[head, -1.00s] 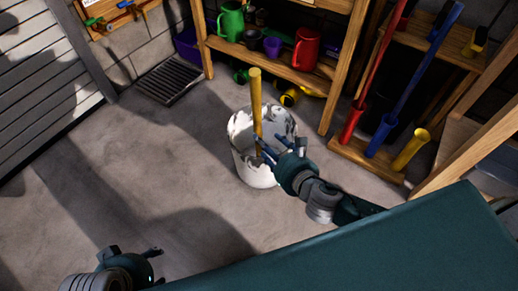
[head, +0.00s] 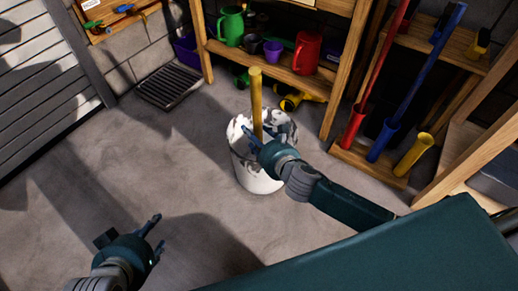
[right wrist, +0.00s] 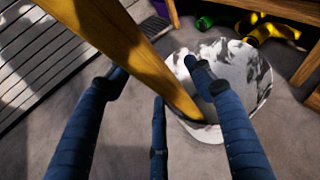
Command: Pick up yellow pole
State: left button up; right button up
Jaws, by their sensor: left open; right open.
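The yellow pole (head: 256,103) stands nearly upright in a white, dark-smeared bucket (head: 258,180) on the floor; its lower end is hidden. My right gripper (head: 254,145) is open at the bucket's rim, close against the pole's lower part. In the right wrist view the pole (right wrist: 135,50) slants from the upper left down into the bucket (right wrist: 245,75), passing between the open fingers (right wrist: 158,85). I cannot tell whether they touch it. My left gripper (head: 152,232) is open and empty over bare floor at the lower left.
A wooden shelf (head: 280,68) with a green jug (head: 230,25) and a red jug (head: 306,50) stands behind the bucket. Red, blue and yellow holders stand in a rack (head: 365,165) at right. A floor grate (head: 170,84) lies back left. The floor at left is clear.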

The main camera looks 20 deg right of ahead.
grip_shut()
jog(key=shift+w, duration=0.1)
jog(key=shift+r, duration=0.15)
dwell(0.3)
